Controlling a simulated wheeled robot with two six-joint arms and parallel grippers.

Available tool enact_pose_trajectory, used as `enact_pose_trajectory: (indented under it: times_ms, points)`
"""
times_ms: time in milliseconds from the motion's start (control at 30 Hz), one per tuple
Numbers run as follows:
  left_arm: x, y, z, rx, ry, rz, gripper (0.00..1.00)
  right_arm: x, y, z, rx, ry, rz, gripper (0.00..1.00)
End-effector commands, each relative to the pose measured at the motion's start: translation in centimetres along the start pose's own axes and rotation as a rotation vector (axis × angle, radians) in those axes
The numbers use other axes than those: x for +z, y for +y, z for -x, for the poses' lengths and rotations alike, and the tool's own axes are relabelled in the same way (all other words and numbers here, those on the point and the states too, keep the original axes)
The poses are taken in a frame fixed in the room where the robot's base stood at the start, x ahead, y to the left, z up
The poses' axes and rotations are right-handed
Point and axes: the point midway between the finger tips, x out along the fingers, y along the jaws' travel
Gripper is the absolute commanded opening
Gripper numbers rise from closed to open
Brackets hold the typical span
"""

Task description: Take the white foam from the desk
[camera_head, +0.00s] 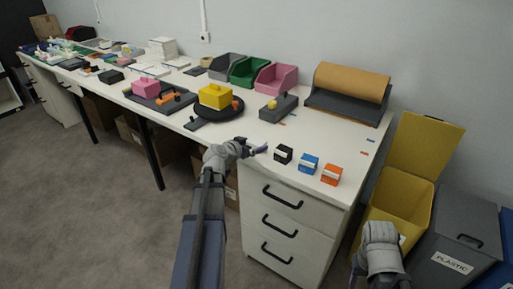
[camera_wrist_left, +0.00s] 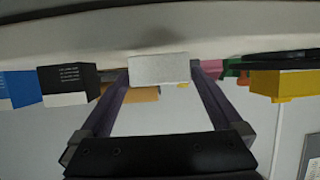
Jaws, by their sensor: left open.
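The white foam (camera_wrist_left: 160,69) is a small pale block at the desk's edge, shown in the left wrist view, which is upside down. It lies between the tips of my left gripper (camera_wrist_left: 160,78), with a finger close on each side; I cannot tell whether they touch it. In the head view my left gripper (camera_head: 257,149) is at the desk's front edge, left of the black box (camera_head: 283,154). The foam is not clear there. The left gripper is open. My right arm's end (camera_head: 380,250) is at the lower right, its fingers unclear.
A blue box (camera_head: 308,164) and an orange box (camera_head: 332,175) stand right of the black one on the white desk (camera_head: 300,135). A yellow block (camera_head: 215,96) sits on a black disc behind. Drawers (camera_head: 285,200) are below; a yellow bin (camera_head: 400,200) stands at right.

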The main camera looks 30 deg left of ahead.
Motion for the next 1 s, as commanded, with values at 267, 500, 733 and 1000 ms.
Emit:
enact_pose_trajectory:
  times_ms: [267,500,733,1000]
  points:
    - [0.0,0.0,-2.4,-0.001,0.000,0.000,1.00,-0.1,-0.1,-0.9,0.000,0.000,0.000,0.50]
    - [0.0,0.0,-2.3,0.000,0.000,-0.001,0.85,-0.1,-0.1,-0.9,0.000,0.000,0.000,0.50]
    - [0.0,0.0,-2.3,0.000,0.000,-0.001,0.59,-0.1,-0.1,-0.9,0.000,0.000,0.000,0.50]
    - [0.0,0.0,-2.3,0.000,0.000,-0.001,0.35,-0.1,-0.1,-0.9,0.000,0.000,0.000,0.50]
